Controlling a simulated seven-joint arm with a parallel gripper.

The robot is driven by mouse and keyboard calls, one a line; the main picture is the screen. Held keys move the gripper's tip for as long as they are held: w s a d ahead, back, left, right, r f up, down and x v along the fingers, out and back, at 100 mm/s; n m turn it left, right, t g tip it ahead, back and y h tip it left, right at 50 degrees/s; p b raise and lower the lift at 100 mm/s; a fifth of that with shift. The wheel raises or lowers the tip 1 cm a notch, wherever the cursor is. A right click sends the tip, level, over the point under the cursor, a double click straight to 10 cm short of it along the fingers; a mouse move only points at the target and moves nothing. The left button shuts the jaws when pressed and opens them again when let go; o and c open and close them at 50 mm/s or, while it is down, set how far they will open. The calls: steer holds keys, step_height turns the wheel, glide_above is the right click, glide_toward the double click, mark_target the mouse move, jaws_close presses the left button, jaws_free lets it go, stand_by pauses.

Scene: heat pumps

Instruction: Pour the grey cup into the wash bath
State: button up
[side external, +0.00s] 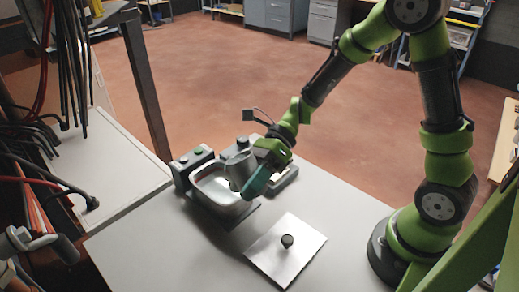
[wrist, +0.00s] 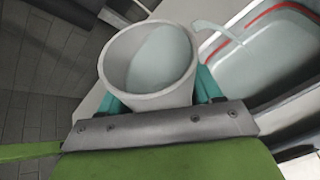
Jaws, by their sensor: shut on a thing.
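The grey cup (side external: 239,168) is held by my gripper (side external: 254,178) over the wash bath (side external: 222,207) and looks tilted. In the wrist view the cup (wrist: 148,102) sits between the teal fingers of my gripper (wrist: 160,96), its mouth facing the camera. Pale liquid (wrist: 158,60) shows inside the cup. A pale curved strip (wrist: 218,30), like the liquid in colour, lies beyond the cup's rim towards the bath. The wash bath (wrist: 247,98) also shows at the right of the wrist view, with a red line inside its wall and pale contents.
A square metal lid (side external: 272,262) with a black knob lies on the white table (side external: 150,255) in front of the bath. A dark box with buttons (side external: 195,155) adjoins the bath. Cables (side external: 75,70) hang at the left. The table's front left is clear.

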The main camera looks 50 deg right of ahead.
steer(key=shift+w+r+m+g, duration=0.2)
steer(key=shift+w+m+g, duration=0.1)
stand_by(0.5)
steer(key=shift+r+m+g, duration=0.4)
steer(key=shift+m, duration=0.1)
stand_by(0.9)
steer(key=shift+s+f+m+g, duration=0.15)
steer(key=shift+f+m+g, duration=0.45)
steer(key=shift+m+g, duration=0.45)
stand_by(2.3)
steer(key=shift+r+m+g+p, duration=0.3)
steer(key=shift+r+m+g, duration=0.15)
steer(key=shift+g, duration=0.1)
stand_by(1.3)
steer(key=shift+s+f+n+t, duration=0.1)
steer(key=shift+f+n+t, duration=0.3)
steer(key=shift+f+t, duration=0.1)
steer(key=shift+r+n+t, duration=0.65)
steer(key=shift+n+t, duration=0.15)
steer(key=shift+n, duration=0.1)
steer(key=shift+w+f+n+t, duration=0.25)
steer(key=shift+n+t, duration=0.25)
